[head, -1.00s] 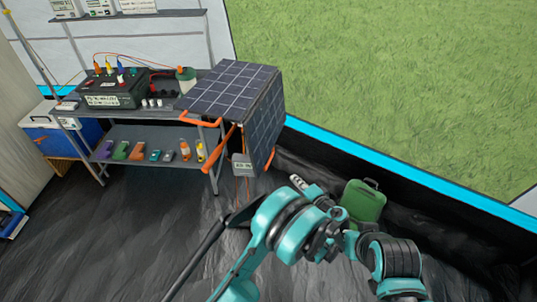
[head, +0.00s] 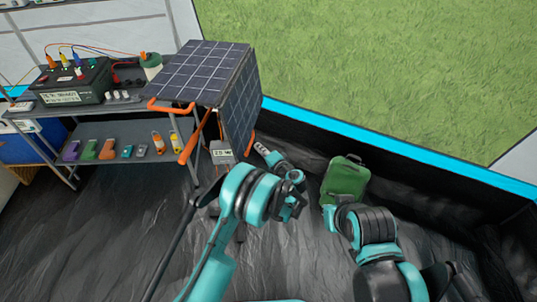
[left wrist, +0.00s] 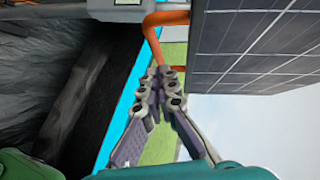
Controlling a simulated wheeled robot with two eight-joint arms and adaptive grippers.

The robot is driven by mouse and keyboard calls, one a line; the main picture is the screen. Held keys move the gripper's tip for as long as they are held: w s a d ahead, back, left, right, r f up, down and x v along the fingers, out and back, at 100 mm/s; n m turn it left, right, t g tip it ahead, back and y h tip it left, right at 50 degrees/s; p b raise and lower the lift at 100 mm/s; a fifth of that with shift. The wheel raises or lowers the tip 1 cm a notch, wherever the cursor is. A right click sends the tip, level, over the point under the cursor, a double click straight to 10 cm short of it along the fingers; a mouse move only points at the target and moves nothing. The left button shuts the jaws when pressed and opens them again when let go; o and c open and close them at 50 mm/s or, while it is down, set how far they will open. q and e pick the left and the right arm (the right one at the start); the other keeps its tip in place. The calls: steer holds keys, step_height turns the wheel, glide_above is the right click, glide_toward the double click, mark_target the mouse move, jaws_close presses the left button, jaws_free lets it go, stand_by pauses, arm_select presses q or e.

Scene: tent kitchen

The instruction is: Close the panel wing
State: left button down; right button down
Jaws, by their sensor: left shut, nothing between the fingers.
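The solar panel has one wing (head: 200,72) lying flat over the right end of the bench and a second wing (head: 240,112) hanging steeply down from its right side. The hanging wing's dark cells also fill the upper right of the left wrist view (left wrist: 255,40). My left gripper (head: 263,148) is shut and empty, just right of the hanging wing's lower edge. In the left wrist view its fingertips (left wrist: 160,74) are together, in front of an orange frame tube (left wrist: 155,28); contact cannot be told.
A grey bench (head: 95,128) on the left holds a power box (head: 75,85) and small items. A grey labelled box (head: 222,153) hangs below the panel.

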arm_select(q)
steer(key=shift+w+a+f, duration=0.15)
steer(key=shift+a+f, duration=0.05)
steer(key=shift+a, duration=0.45)
steer(key=shift+w+a+f, duration=0.15)
steer(key=shift+a, duration=0.4)
steer(key=shift+w+a+f, duration=0.1)
steer(key=shift+a, duration=0.4)
